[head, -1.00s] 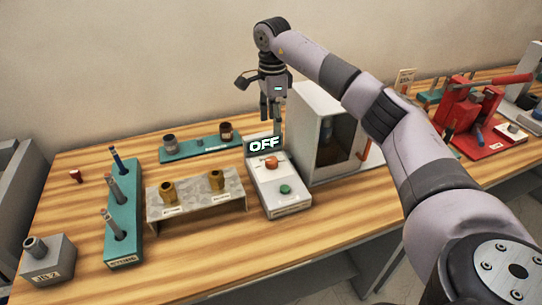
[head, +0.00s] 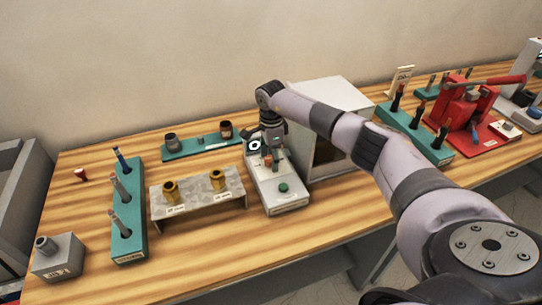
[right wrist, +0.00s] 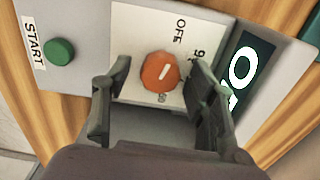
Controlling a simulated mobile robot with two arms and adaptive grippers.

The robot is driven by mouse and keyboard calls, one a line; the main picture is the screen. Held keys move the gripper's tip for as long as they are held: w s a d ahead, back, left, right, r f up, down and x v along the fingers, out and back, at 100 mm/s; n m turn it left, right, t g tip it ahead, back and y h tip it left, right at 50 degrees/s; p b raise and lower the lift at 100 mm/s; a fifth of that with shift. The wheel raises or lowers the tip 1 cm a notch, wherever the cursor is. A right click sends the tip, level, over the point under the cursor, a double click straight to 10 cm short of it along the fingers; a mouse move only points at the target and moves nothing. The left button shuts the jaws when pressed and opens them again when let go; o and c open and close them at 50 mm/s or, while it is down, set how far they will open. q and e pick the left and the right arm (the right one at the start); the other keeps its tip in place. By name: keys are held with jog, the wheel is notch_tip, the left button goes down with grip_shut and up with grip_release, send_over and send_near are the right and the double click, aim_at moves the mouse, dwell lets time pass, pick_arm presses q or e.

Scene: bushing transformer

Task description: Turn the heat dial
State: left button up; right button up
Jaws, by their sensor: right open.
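The heat dial (right wrist: 160,72) is an orange round knob with a white line on the white panel of the control box (head: 281,202). In the right wrist view it lies between the two fingers of my right gripper (right wrist: 160,85), which is open. Whether the fingers touch the dial I cannot tell. In the head view my right gripper (head: 271,160) is over the box and largely covers the dial. A display (right wrist: 240,70) on the box is partly hidden by a finger. A green START button (right wrist: 60,51) sits on the same box. My left gripper is not seen.
A grey oven-like cabinet (head: 325,95) stands right of the box. A metal stand (head: 195,187) with two brass bushings is to its left. A teal rack (head: 128,210) with several tools stands further left. The front of the wooden table (head: 200,265) is clear.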

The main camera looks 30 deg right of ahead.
jog(key=shift+c, duration=0.4)
jog(key=c, duration=1.1)
jog(key=shift+o, duration=0.2)
